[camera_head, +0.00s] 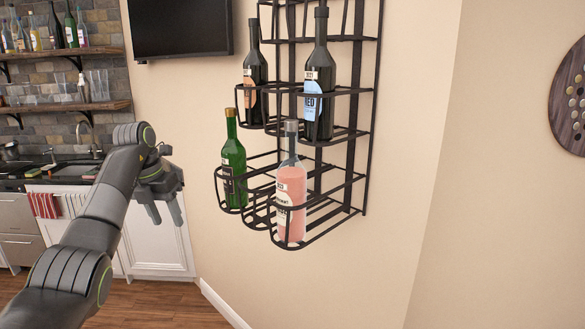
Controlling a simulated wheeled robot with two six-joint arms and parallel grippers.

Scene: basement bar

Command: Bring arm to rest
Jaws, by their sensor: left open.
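My left arm (85,235) comes in from the lower left and reaches up and forward. Its gripper (167,216) is open and empty, with the fingers pointing down. It hangs in free air to the left of the wall rack, apart from the bottles. My right gripper is not in view.
A black wire rack (357,130) on the beige wall holds a green bottle (233,160), a pink bottle (291,196) and two dark bottles (319,80). A screen (180,25) hangs above left. Behind the arm are a counter with a sink (80,172) and bottle shelves (70,108).

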